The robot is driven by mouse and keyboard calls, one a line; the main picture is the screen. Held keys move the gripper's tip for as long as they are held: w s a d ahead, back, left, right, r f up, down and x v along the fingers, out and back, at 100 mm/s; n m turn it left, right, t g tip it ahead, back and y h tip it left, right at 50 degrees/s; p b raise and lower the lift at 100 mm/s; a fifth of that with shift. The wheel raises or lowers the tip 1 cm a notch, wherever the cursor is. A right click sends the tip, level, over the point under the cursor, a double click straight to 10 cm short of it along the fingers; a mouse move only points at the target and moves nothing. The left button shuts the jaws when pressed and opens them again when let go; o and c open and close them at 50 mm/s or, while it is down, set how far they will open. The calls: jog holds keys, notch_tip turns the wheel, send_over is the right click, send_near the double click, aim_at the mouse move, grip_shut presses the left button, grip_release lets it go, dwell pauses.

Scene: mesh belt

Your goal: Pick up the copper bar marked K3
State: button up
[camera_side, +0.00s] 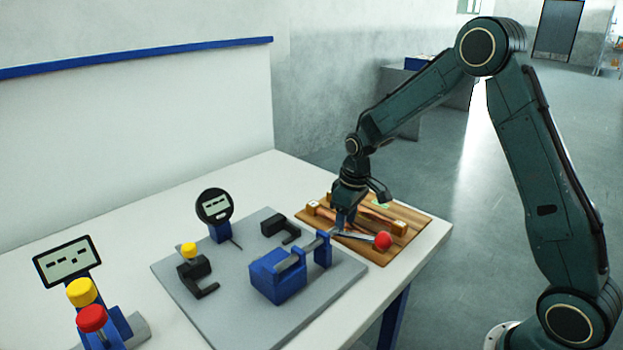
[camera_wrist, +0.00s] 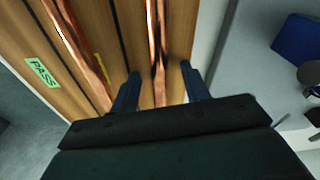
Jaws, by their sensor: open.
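Two copper bars lie on a wooden board (camera_side: 412,214) at the right end of the table. In the wrist view, one copper bar (camera_wrist: 157,45) runs between the two fingers of my gripper (camera_wrist: 160,72). A gap shows on both sides of it. The other copper bar (camera_wrist: 78,42) lies to its left, outside the fingers. No K3 mark can be read on either bar. In the side view, my gripper (camera_side: 345,221) points down over the board, open and low. It hides part of the bars there, so its exact height is unclear.
A green PASS label (camera_wrist: 42,72) is on the board. A lever with a red ball (camera_side: 383,241) reaches over the board's front. A grey plate (camera_side: 215,305) with a blue clamp block (camera_side: 277,277) and dial gauge (camera_side: 215,206) stands left. Red and yellow buttons (camera_side: 92,318) are farther left.

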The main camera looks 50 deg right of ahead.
grip_shut()
jog(key=shift+r, duration=0.1)
jog(key=shift+r, duration=0.1)
dwell(0.4)
notch_tip(320, 180, up, 20)
dwell(0.7)
dwell(0.5)
